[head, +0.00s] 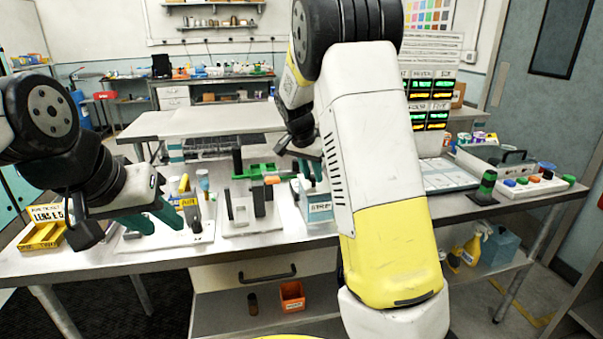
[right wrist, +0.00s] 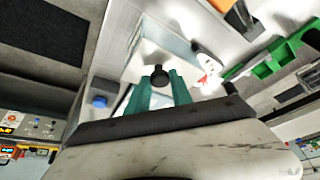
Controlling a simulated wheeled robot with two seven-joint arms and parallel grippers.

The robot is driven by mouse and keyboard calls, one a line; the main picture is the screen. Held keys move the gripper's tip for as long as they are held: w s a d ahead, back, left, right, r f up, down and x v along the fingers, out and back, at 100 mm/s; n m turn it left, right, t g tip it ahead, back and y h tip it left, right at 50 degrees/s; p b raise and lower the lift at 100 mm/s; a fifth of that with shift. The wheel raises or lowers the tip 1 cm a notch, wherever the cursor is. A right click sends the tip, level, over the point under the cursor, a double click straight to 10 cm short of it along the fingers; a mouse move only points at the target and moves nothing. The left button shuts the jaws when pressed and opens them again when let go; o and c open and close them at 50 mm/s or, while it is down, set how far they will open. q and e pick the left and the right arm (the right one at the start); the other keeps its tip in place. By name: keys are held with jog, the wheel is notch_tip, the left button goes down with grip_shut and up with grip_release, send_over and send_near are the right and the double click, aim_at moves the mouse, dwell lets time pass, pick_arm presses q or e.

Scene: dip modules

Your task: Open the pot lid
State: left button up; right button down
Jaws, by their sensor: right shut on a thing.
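The pot (head: 318,212) is a small pale box with a printed label, standing near the front edge of the bench, left of my right arm. In the right wrist view, a round black knob (right wrist: 159,76) sits between the green fingertips of my right gripper (right wrist: 160,88), which is shut on it. A pale grey lid surface (right wrist: 160,45) shows around the knob. Whether the lid is seated or raised is unclear. My left gripper (head: 155,216) has its green fingers apart and empty, over the left part of the bench.
A green fixture (head: 258,170) with dark posts stands left of the pot. A yellow bin (head: 42,235) sits at the bench's left end. A white rack with coloured caps (head: 530,187) and a grey tray stand at the right. My right arm hides the bench's middle right.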

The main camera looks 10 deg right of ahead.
jog(key=shift+r, duration=0.1)
dwell(0.7)
jog(key=shift+w+d+r+m+y, duration=0.15)
jog(key=shift+d+r+y, duration=0.4)
jog(key=shift+y, duration=0.3)
jog(key=shift+s+d+r+m+y, duration=0.15)
jog(key=shift+d+r+y, duration=0.15)
jog(key=shift+d+y, duration=0.45)
jog(key=d+y, duration=0.1)
jog(key=y, duration=0.1)
jog(key=d+r+y, duration=0.1)
jog(key=y, duration=0.1)
jog(key=shift+w+d+m+y, duration=0.15)
jog(key=shift+d+m+y, duration=0.15)
jog(key=shift+d, duration=0.05)
jog(key=d+f+m+y, duration=0.1)
jog(key=d+f+y, duration=0.2)
jog(key=d+y, duration=0.4)
jog(key=shift+d+f+m+t+y, duration=0.3)
jog(key=shift+d+y, duration=0.1)
jog(key=shift+y, duration=0.7)
jog(key=shift+f, duration=0.1)
jog(key=c, duration=1.1)
grip_release()
jog(key=shift+a, duration=0.1)
jog(key=shift+c, duration=0.2)
jog(key=shift+r, duration=0.2)
